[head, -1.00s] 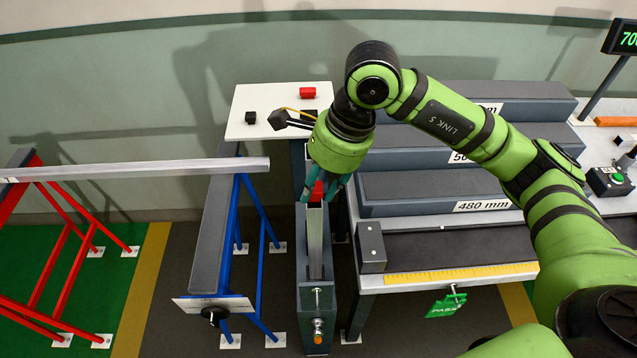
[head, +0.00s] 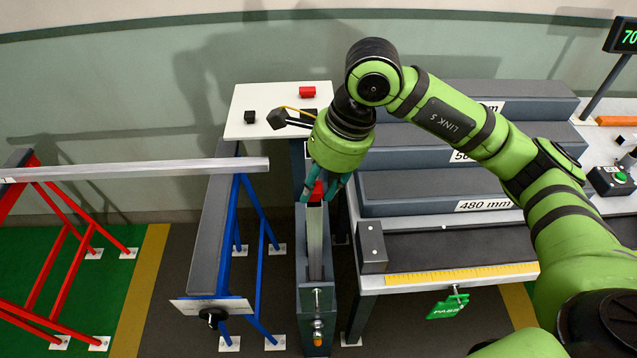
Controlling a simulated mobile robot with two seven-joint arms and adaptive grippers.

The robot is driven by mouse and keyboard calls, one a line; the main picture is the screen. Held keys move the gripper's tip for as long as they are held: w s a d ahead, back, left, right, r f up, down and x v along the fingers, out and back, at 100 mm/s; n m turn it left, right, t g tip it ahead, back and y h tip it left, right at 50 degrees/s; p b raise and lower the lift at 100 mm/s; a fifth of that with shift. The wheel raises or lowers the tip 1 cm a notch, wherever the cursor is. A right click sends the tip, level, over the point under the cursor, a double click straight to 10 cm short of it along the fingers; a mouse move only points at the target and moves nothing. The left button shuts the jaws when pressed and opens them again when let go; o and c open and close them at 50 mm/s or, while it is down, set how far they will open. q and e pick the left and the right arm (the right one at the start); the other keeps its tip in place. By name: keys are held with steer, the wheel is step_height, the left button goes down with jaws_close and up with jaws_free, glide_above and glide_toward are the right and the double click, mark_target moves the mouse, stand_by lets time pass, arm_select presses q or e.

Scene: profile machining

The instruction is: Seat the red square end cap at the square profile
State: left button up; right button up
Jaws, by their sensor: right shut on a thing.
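My right gripper (head: 317,192) is shut on the red square end cap (head: 317,190). It holds the cap at the upper end of the square profile (head: 315,240), a silver bar that stands upright in a dark grey fixture (head: 313,300). The cap looks in line with the profile end and very close to it. I cannot tell whether it touches or is in the profile, as the fingers partly cover it. My left gripper is not in view.
A long silver bar (head: 150,170) lies across red and blue trestles at the left. Grey steps (head: 430,190) with length labels stand at the right.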

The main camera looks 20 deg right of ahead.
steer(key=shift+b, duration=0.55)
stand_by(0.9)
stand_by(0.4)
steer(key=shift+f+b, duration=1.2)
steer(key=shift+b, duration=0.3)
steer(key=o, duration=0.8)
